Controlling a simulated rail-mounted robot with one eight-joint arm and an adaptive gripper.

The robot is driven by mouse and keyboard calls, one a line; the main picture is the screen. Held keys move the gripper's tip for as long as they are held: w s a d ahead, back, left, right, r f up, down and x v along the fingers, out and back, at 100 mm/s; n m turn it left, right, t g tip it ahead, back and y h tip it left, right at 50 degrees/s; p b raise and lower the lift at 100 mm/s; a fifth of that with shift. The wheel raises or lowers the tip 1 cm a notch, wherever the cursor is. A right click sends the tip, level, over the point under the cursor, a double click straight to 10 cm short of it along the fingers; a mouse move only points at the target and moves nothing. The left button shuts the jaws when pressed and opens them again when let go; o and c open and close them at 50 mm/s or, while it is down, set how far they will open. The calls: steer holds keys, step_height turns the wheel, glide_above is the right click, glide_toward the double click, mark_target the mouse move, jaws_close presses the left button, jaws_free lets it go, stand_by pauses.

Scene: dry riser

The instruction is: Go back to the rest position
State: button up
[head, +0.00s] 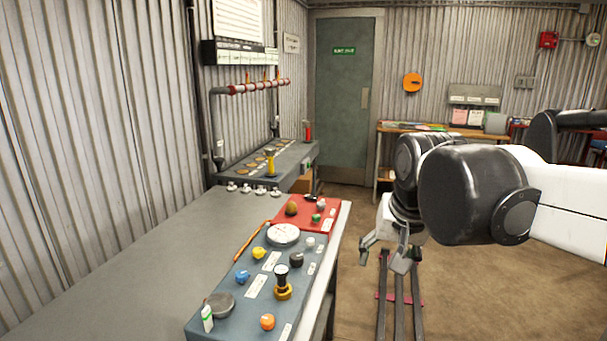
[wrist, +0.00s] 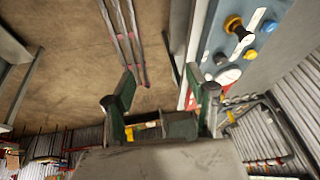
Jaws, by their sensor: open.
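My gripper (head: 385,255) hangs in the air to the right of the workbench, over the open floor, with its fingers pointing down. Its two fingers stand apart with nothing between them. In the wrist view my gripper (wrist: 167,88) also shows spread and empty, with brown floor beyond the left finger and the bench panel beyond the right one. My white and black arm reaches in from the right of the head view and hides part of the room behind it.
A blue-grey panel (head: 233,296) with knobs, a round gauge (head: 283,234) and a black-and-yellow valve (head: 283,283) lies on the grey bench (head: 150,262). A red panel (head: 318,214) adjoins it. Floor rails (head: 399,305) run below my gripper. A green-grey door (head: 343,110) stands behind.

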steer(key=s+d+f+n+t, duration=0.1)
steer(key=s+d+f, duration=0.1)
steer(key=s+f, duration=0.2)
steer(key=s+d+f+n+t, duration=0.1)
steer(key=s+d+f, duration=0.2)
steer(key=s, duration=0.6)
steer(key=shift+s+f+t, duration=0.3)
steer(key=shift+f, duration=0.4)
